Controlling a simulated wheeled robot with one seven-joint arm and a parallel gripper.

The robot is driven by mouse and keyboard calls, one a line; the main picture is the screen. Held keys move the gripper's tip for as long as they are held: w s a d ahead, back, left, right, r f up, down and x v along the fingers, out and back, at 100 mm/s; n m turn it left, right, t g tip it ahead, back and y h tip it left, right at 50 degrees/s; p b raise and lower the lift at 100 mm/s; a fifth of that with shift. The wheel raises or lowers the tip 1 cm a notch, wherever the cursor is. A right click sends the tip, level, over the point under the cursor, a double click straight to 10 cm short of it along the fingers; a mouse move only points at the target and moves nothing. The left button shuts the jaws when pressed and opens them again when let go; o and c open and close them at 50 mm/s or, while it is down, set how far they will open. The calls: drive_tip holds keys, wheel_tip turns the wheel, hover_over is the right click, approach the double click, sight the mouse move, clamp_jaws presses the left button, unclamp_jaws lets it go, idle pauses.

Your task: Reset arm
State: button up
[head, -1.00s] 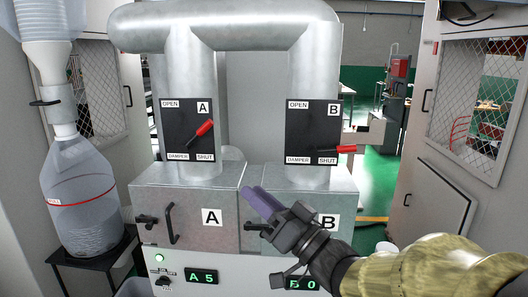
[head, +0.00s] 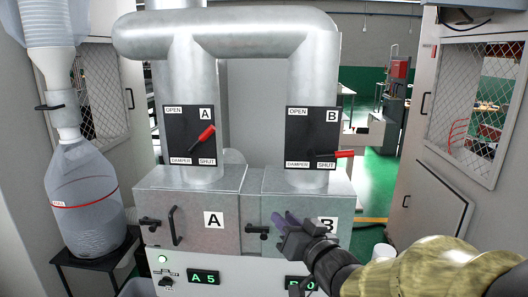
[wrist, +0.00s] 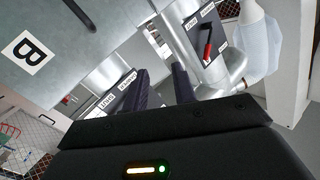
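My sleeved arm comes in from the lower right. Damper lever A (head: 202,137) is red and tilts up and right on its black plate. Damper lever B (head: 343,154) is red and points right, nearly level, beside the SHUT label. The gripper is below both levers and apart from them.
Metal cabinets A (head: 190,205) and B (head: 345,210) stand under silver ducts (head: 225,35). A display reads A 5 (head: 204,277); my arm partly hides the B display. A clear bottle (head: 85,205) stands on a black stand at left. A mesh-windowed panel (head: 465,110) is at right.

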drive_tip(key=s+d+f+m+g+h+p, duration=0.2)
drive_tip(key=s+d+f+g+h+p, duration=0.15)
drive_tip(key=d+f+g+h, duration=0.55)
drive_tip(key=s+d+f+g+y+p, duration=0.1)
drive_tip(key=s+f+g, duration=0.3)
drive_tip(key=s+f, duration=0.4)
drive_tip(key=s, duration=0.3)
drive_tip(key=shift+s+d+n, duration=0.15)
drive_tip(key=shift+s+n, duration=0.15)
drive_tip(key=shift+n, duration=0.1)
drive_tip(key=shift+f, duration=0.1)
idle(2.2)
drive_tip(key=shift+o, duration=1.4)
drive_tip(key=shift+d, duration=0.1)
